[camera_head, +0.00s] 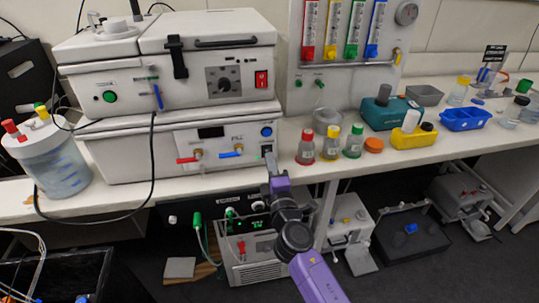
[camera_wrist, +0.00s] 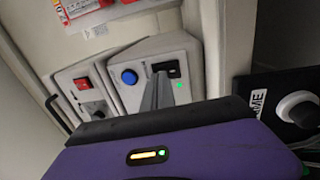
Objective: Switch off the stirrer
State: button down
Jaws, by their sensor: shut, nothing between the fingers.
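The lower white bench unit (camera_head: 130,155) has red and blue valve handles, a dark display and a blue round button (camera_head: 267,132). Below that button, at its right end, is a black switch (camera_head: 266,149). In the wrist view the black switch (camera_wrist: 166,69) sits right of the blue button (camera_wrist: 130,76), with a lit green light (camera_wrist: 180,85) below it. My gripper (camera_head: 271,160) is shut and empty, its tips just in front of the switch; contact cannot be told. In the wrist view my gripper (camera_wrist: 160,80) partly covers the panel. No label reading "stirrer" is legible.
An upper white unit (camera_head: 220,45) has a red switch (camera_head: 261,79) and a knob (camera_head: 223,84). Bottles (camera_head: 306,148) stand right of my gripper. A clear vessel (camera_head: 55,165) stands left. Below the bench is a unit with green connectors (camera_head: 250,260).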

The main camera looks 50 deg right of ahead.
jog(key=shift+x, duration=0.8)
